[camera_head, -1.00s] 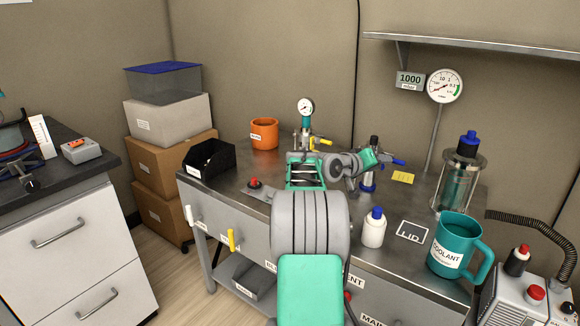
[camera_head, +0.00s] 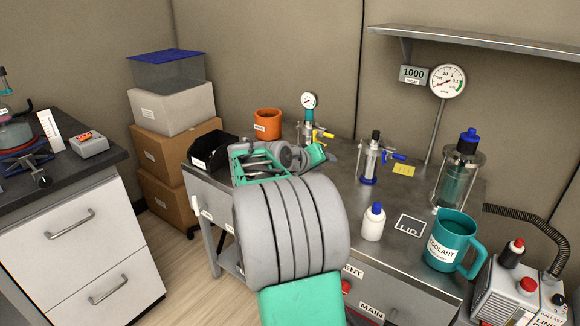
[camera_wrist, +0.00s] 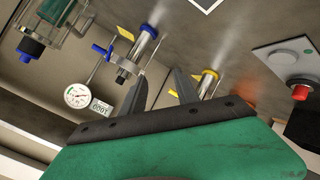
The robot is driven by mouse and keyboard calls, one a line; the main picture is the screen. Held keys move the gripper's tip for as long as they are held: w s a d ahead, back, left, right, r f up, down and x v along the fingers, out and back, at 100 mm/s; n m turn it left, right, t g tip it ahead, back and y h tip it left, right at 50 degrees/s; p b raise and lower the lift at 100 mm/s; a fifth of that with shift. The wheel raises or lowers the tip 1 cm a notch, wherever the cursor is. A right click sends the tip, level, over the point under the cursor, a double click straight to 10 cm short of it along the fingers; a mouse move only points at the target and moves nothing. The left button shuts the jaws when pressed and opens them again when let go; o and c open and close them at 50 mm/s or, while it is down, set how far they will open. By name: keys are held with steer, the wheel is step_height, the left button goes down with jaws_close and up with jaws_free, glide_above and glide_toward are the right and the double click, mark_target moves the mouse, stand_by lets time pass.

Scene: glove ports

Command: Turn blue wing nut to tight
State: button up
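The blue part seen is a wing-like handle (camera_head: 393,156) on the side of an upright metal fitting with a blue foot (camera_head: 368,178) on the bench. In the wrist view the blue handle (camera_wrist: 101,50) is at upper left, beside the metal cylinder with a blue collar (camera_wrist: 145,40). How tight it is cannot be told. My gripper (camera_wrist: 160,75) is open and empty, its two dark fingers apart. In the head view it is left of the blue-handled fitting, its fingertips partly hidden.
A similar fitting with a yellow handle (camera_head: 323,134) and small gauge (camera_head: 310,101) stands behind my gripper. A white bottle (camera_head: 374,222), teal coolant mug (camera_head: 453,241) and glass vessel (camera_head: 459,172) are to the right. An orange cup (camera_head: 267,124) and black bin (camera_head: 211,150) are left.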

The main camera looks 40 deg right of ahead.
steer(key=w+a+n+t+y+p, duration=0.1)
steer(key=w+a+y+p, duration=0.1)
steer(key=a, duration=0.8)
steer(key=shift+w+t+y, duration=0.4)
steer(key=shift+w+y, duration=0.1)
steer(key=shift+w, duration=0.2)
